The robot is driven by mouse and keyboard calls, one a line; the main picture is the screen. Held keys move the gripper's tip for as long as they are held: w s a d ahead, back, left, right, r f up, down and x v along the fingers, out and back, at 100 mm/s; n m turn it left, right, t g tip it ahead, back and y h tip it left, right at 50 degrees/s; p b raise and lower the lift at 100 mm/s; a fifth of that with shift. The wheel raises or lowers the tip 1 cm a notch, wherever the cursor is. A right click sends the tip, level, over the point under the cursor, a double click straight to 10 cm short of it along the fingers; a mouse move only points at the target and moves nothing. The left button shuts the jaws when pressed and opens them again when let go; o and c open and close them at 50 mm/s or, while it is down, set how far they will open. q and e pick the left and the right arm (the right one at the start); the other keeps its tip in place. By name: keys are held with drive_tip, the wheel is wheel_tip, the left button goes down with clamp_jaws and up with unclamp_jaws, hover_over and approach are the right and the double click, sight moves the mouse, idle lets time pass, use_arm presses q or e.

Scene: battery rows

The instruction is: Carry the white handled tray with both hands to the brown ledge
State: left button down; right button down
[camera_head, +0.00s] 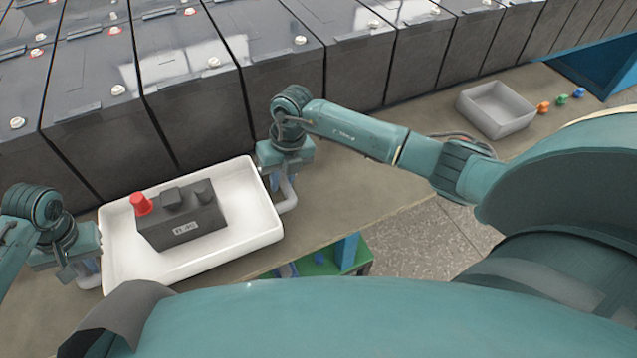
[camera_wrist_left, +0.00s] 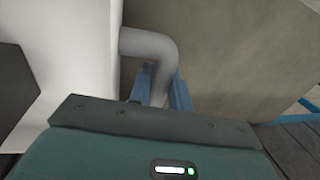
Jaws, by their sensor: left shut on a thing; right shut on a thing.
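The white handled tray (camera_head: 255,232) is at the lower left of the head view, over the brown ledge (camera_head: 370,190). I cannot tell whether it rests on the ledge or hangs just above it. A dark grey box (camera_head: 185,222) with a red knob stands in the tray. My left gripper (camera_head: 88,275) is at the tray's left end. In the left wrist view its blue fingers (camera_wrist_left: 164,90) are shut on the grey bent handle (camera_wrist_left: 152,45), beside the white tray wall (camera_wrist_left: 85,70). My right gripper (camera_head: 287,190) is shut on the handle at the tray's right end.
A row of large black batteries (camera_head: 200,120) stands behind the tray, close to its back edge. A grey bin (camera_head: 497,110) and small orange, green and blue pieces (camera_head: 562,99) sit on the ledge at right. A green surface (camera_head: 325,262) lies below the ledge's front edge.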

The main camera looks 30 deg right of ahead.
use_arm(q)
drive_tip(key=shift+f+b, duration=0.4)
drive_tip(key=shift+f, duration=0.15)
use_arm(e)
drive_tip(key=shift+f, duration=0.55)
use_arm(q)
drive_tip(key=c, duration=1.7)
unclamp_jaws()
drive_tip(key=shift+f, duration=0.15)
drive_tip(key=shift+c, duration=0.2)
use_arm(e)
drive_tip(key=c, duration=1.7)
unclamp_jaws()
drive_tip(key=shift+d+f, duration=0.1)
drive_tip(key=shift+f, duration=0.05)
drive_tip(key=shift+c, duration=0.2)
use_arm(q)
drive_tip(key=o, duration=0.4)
use_arm(e)
drive_tip(key=o, duration=0.4)
use_arm(q)
drive_tip(key=shift+o, duration=0.2)
use_arm(e)
drive_tip(key=shift+o, duration=0.2)
